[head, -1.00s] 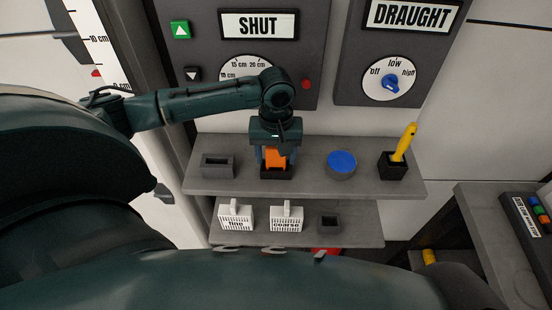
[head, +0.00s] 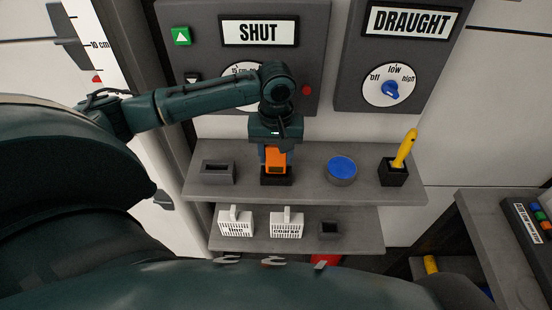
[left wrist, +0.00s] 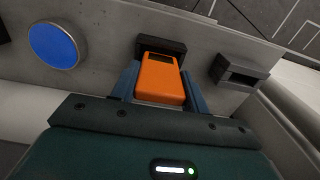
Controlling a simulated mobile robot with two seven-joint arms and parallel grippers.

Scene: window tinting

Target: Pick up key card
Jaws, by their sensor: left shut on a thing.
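An orange block-like thing (head: 275,161) with a dark rectangle on its face stands upright in a black holder (head: 277,182) on the upper shelf. My left gripper (head: 275,156) comes from above and is shut on it, one finger on each side. In the left wrist view the orange thing (left wrist: 160,82) sits between the blue-grey fingers, its far end at the black holder (left wrist: 162,46). I cannot tell whether it is the key card; no other thing shows clearly as a card. My right gripper is not in view.
On the upper shelf (head: 310,190) are an empty slotted holder (head: 218,172), a blue-topped round tin (head: 342,170) and a yellow tool (head: 405,147) in a black cup. White baskets marked fine (head: 235,222) and coarse (head: 286,222) stand on the lower shelf. Control panels hang behind.

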